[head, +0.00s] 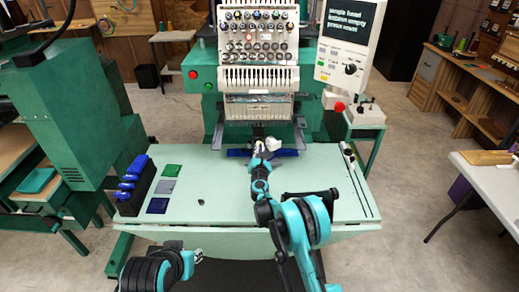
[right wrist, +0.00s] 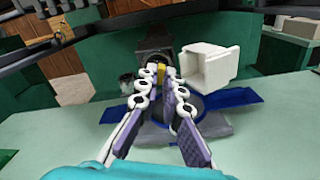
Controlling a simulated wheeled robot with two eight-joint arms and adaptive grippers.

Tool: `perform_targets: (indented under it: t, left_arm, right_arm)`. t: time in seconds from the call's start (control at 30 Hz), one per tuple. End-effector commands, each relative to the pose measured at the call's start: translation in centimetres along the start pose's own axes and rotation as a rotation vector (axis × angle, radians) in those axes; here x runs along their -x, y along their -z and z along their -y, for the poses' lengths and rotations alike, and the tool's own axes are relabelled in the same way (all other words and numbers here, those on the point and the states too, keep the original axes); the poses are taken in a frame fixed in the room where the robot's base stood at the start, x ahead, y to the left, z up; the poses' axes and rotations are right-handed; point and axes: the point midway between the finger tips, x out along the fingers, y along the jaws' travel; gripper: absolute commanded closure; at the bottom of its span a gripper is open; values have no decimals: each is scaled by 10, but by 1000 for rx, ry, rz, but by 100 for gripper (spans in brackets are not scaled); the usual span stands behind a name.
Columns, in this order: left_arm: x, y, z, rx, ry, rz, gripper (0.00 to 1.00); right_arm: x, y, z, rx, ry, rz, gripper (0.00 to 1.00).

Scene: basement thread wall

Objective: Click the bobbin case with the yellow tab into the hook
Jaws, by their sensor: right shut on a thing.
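My right gripper (head: 259,158) reaches over the pale green table to the machine's lower front. In the right wrist view the right gripper (right wrist: 160,76) is shut on the bobbin case, of which only the yellow tab (right wrist: 161,69) shows clearly between the fingertips. The dark block of the hook area (right wrist: 154,42) is straight ahead of the fingertips, very close. The fingers hide the rest of the case, and I cannot tell whether it touches the hook. My left gripper (head: 197,256) is low at the table's front edge, away from the work; its jaws are too small to read.
A white open box-like part (right wrist: 208,65) is just right of the fingertips. A blue mat (right wrist: 240,97) lies below. A black rack with blue items (head: 135,185) and green, grey and blue pads stand on the table's left. Thin rods (head: 357,180) lie right.

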Motion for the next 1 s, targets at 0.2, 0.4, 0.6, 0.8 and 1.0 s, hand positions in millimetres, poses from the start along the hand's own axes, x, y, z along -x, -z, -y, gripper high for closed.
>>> perform_targets:
  t: [0.2, 0.4, 0.6, 0.8, 1.0]
  left_arm:
    - [0, 0, 0, 0, 0, 0, 74]
    - [-1, -1, 0, 0, 0, 0, 74]
    - [-3, -2, 0, 0, 0, 0, 74]
    - [-3, -2, 0, 0, 0, 0, 74]
    - [-3, -2, 0, 0, 0, 0, 74]
  right_arm:
    - [0, 0, 0, 0, 0, 0, 100]
    - [-5, 0, 0, 0, 0, 0, 100]
    - [-10, 0, 0, 0, 0, 0, 100]
    - [-10, 0, 0, 0, 0, 0, 78]
    - [-10, 0, 0, 0, 0, 0, 69]
